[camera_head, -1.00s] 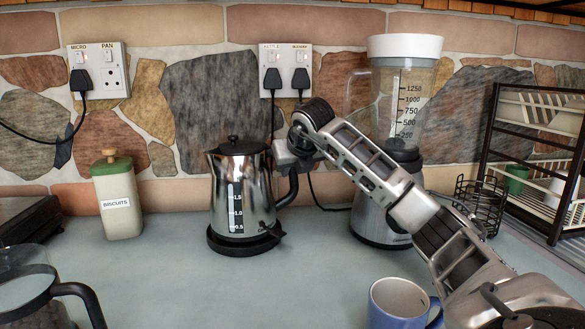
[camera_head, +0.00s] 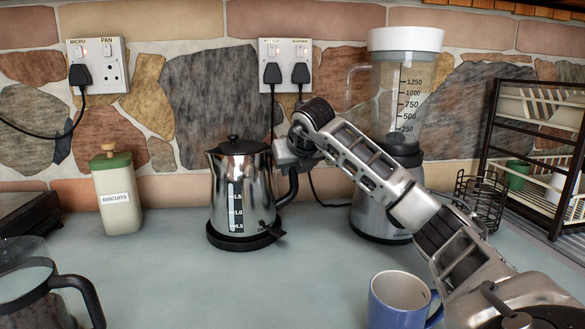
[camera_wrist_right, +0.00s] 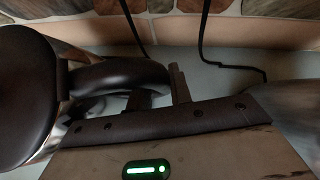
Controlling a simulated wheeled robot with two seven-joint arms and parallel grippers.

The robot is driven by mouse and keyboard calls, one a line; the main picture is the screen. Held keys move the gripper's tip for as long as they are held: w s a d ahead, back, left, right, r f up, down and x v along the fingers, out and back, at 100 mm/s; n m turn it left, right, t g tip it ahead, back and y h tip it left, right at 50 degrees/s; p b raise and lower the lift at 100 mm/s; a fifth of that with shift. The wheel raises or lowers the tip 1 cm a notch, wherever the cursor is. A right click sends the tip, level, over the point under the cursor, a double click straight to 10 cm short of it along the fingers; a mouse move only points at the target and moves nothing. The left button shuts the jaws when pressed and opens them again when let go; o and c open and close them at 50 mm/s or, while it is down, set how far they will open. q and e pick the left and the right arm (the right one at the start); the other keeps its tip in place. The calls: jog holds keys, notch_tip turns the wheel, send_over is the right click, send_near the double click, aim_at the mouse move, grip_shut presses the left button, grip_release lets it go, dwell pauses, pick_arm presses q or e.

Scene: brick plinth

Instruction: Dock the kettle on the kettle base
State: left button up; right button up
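The shiny steel kettle (camera_head: 240,185) with a black lid and handle stands upright over the round black kettle base (camera_head: 225,243) on the counter. I see no clear gap between them, but cannot tell if the kettle is fully seated. My right gripper (camera_head: 290,157) is at the kettle's handle, on its right side. In the right wrist view, the fingers (camera_wrist_right: 160,93) lie on either side of the dark handle (camera_wrist_right: 120,73) and appear closed on it, with the kettle body at the left. The contact is dark and partly hidden. My left gripper is not in view.
A blender (camera_head: 385,205) stands right of the kettle behind my right arm, with a dish rack (camera_head: 540,150) beyond. A biscuit jar (camera_head: 118,195) is to the left. A glass jug (camera_head: 30,290) and a blue mug (camera_head: 398,302) are in front. The middle counter is clear.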

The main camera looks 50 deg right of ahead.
jog(key=shift+o, duration=0.8)
jog(key=shift+r, duration=0.15)
jog(key=shift+f, duration=0.3)
jog(key=p+v, duration=0.2)
jog(key=v, duration=0.9)
jog(key=shift+r, duration=0.15)
